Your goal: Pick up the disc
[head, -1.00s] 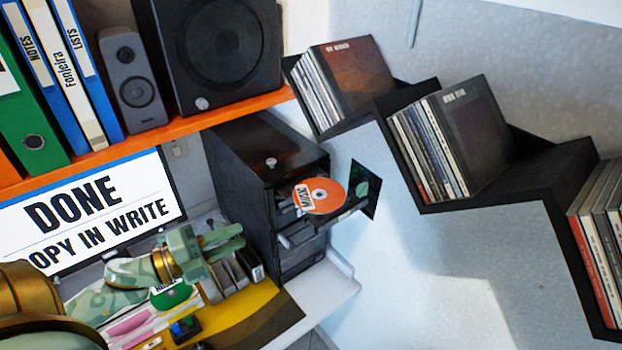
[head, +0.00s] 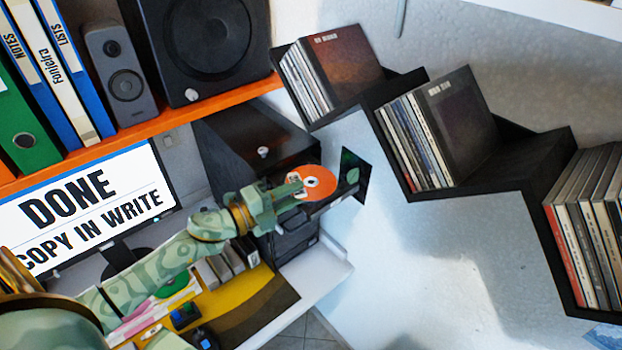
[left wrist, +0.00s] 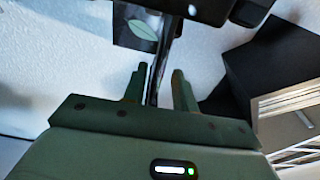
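The orange disc (head: 323,186) with a pale label and centre hole sticks out at the front of the black disc tower (head: 262,145) in the head view. My left gripper (head: 286,193) is at the disc's left edge, its fingers covering part of the label side. In the left wrist view, a thin edge-on strip, seemingly the disc (left wrist: 160,72), runs between the two fingers (left wrist: 160,88). There is a visible gap on each side of it, so the gripper looks open around the disc. My right gripper is not in view.
An open dark flap with a green leaf mark (head: 354,172) is right of the disc. Stepped black shelves (head: 515,170) hold cases on the right wall. An orange shelf (head: 130,137) with speakers and binders hangs above. A monitor (head: 85,205) reads "DONE".

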